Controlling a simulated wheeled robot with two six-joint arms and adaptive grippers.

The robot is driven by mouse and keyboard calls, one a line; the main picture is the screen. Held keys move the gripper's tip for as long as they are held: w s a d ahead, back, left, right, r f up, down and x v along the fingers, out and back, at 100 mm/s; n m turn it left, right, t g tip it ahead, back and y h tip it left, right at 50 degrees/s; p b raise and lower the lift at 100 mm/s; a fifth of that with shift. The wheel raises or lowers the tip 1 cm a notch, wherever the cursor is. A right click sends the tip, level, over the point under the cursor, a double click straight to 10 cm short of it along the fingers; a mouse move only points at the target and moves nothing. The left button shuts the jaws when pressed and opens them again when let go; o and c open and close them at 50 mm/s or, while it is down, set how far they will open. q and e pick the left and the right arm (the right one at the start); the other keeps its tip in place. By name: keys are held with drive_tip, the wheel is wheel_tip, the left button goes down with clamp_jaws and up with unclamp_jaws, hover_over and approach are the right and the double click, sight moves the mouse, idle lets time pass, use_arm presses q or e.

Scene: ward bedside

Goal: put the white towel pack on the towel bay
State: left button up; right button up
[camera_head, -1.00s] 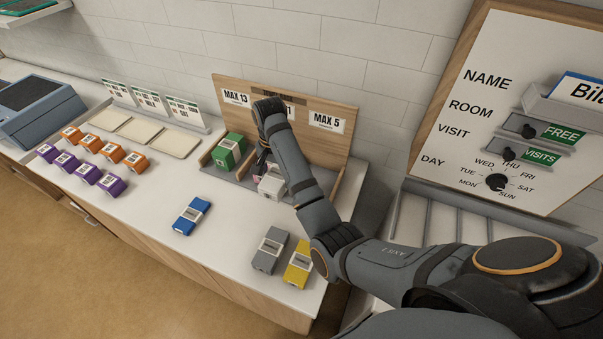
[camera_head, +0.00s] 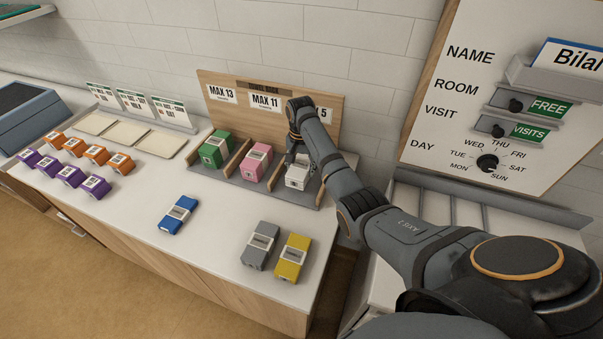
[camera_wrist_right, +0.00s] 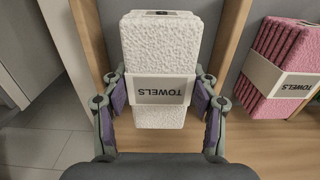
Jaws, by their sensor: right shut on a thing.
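The white towel pack (camera_head: 297,178) is in the rightmost bay of the wooden towel rack (camera_head: 325,95). In the right wrist view the white pack (camera_wrist_right: 160,45) shows a grey "TOWELS" band, between the bay's wooden dividers. My right gripper (camera_head: 299,156) is shut on it; in the wrist view the fingers of my right gripper (camera_wrist_right: 161,92) press both sides at the band. Whether the pack touches the bay floor cannot be told. My left gripper is out of view.
The green pack (camera_head: 213,150) fills the left bay and the pink pack (camera_head: 256,163) the middle bay. Blue (camera_head: 178,215), grey (camera_head: 260,245) and yellow (camera_head: 292,258) packs lie on the white counter in front. Orange and purple boxes stand at the left.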

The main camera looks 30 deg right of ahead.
sight(302, 165)
wheel_tip(302, 165, down, 3)
drive_tip(key=shift+d+r+p, duration=0.15)
drive_tip(key=shift+r+p, duration=0.05)
drive_tip(key=shift+p, duration=0.45)
drive_tip(key=shift+f, duration=0.45)
drive_tip(key=o, duration=1.3)
drive_tip(key=shift+f, duration=0.1)
drive_tip(key=shift+c, duration=0.2)
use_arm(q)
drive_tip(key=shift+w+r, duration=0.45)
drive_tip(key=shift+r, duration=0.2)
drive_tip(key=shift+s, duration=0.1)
use_arm(e)
wheel_tip(302, 165, up, 11)
drive_tip(key=b, duration=0.2)
drive_tip(key=shift+b, duration=0.35)
drive_tip(key=shift+r, duration=0.65)
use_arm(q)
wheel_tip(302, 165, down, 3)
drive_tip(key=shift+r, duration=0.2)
